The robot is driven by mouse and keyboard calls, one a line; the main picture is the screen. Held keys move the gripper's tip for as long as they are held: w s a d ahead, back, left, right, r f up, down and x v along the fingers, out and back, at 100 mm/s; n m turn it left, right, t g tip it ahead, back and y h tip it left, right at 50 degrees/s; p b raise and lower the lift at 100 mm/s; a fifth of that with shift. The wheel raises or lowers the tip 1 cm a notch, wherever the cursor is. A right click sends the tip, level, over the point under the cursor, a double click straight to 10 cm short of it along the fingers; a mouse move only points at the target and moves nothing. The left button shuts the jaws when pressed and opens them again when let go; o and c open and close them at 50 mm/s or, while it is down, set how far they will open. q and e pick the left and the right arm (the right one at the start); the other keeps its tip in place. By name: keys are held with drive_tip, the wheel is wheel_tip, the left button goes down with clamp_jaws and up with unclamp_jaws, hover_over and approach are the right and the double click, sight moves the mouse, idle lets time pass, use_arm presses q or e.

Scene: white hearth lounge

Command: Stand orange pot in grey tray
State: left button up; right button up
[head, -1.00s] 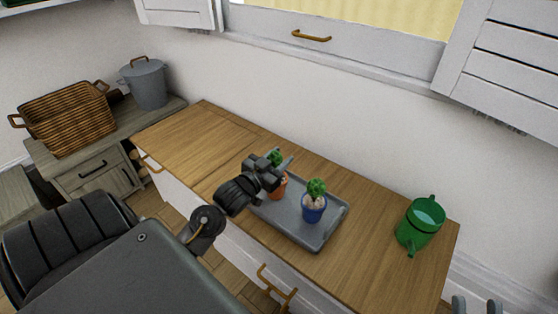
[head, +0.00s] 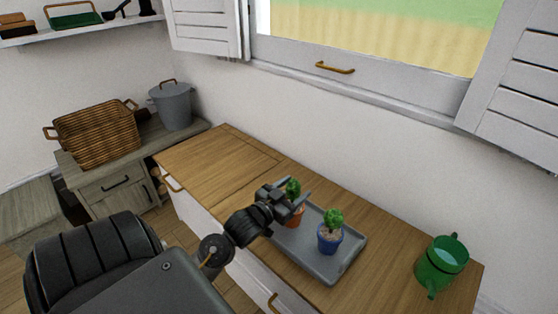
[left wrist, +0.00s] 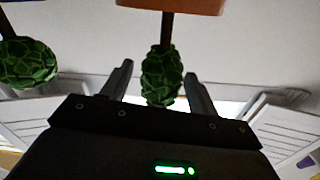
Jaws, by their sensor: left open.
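The orange pot (head: 296,219) with a small green plant (head: 293,187) stands upright at the left part of the grey tray (head: 345,265), by its look inside the rim. My left gripper (head: 297,194) is open around the plant, above the pot, and partly hides both in the head view. In the left wrist view the plant (left wrist: 160,76) shows between the two spread fingers, with part of the orange pot (left wrist: 170,6) at the top edge. I cannot tell whether a finger touches the plant. My right gripper is not in view.
A blue pot (head: 328,240) with a plant stands in the tray, right of the orange pot. A green watering can (head: 438,270) is on the wooden counter (head: 215,160) farther right. The counter's left part is bare. The wall and window rise behind it.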

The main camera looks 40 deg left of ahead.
use_arm(q)
drive_tip(key=s+p, duration=0.1)
drive_tip(key=s, duration=0.9)
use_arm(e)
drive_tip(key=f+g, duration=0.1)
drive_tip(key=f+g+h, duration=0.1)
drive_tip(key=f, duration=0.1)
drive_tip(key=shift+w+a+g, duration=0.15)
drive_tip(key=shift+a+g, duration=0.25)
use_arm(q)
drive_tip(key=shift+s+d+r, duration=0.1)
drive_tip(key=s+d+r+m+h, duration=0.1)
drive_tip(key=d+r+h, duration=0.1)
drive_tip(key=d, duration=0.7)
drive_tip(key=s+d+r+m+h, duration=0.2)
drive_tip(key=d+h, duration=0.3)
drive_tip(key=d, duration=0.5)
drive_tip(key=s+d+r+m+h, duration=0.2)
drive_tip(key=d+r+h, duration=0.1)
drive_tip(key=d, duration=0.6)
drive_tip(key=shift+s+d+r+g, duration=0.15)
drive_tip(key=shift+d+r+g, duration=0.15)
drive_tip(key=shift+d+r, duration=0.05)
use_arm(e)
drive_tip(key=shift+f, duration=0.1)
